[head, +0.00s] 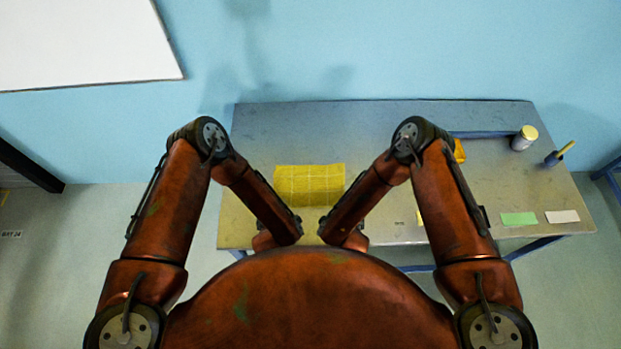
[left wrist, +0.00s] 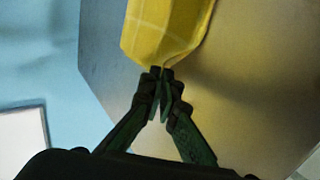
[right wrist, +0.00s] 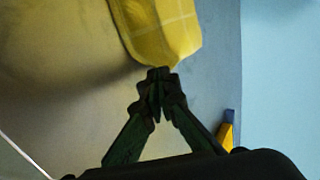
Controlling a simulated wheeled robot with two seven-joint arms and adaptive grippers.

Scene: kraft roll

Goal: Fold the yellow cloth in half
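The yellow cloth (head: 309,178), marked with pale grid lines, is at the left part of the metal table, beyond my forearms. My left gripper (left wrist: 163,73) is shut on a corner of the cloth, which also shows in the left wrist view (left wrist: 165,28). My right gripper (right wrist: 160,74) is shut on another corner, where the cloth (right wrist: 160,28) narrows to the fingertips. The cloth bulges near both grippers, and shadows lie on the table beside it.
The metal table (head: 400,115) has free room around the cloth. At right stand a jar with a yellow lid (head: 524,138) and a dark cup with a yellow-handled tool (head: 558,154). A green card (head: 519,219) and a white card (head: 562,216) lie near the front edge.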

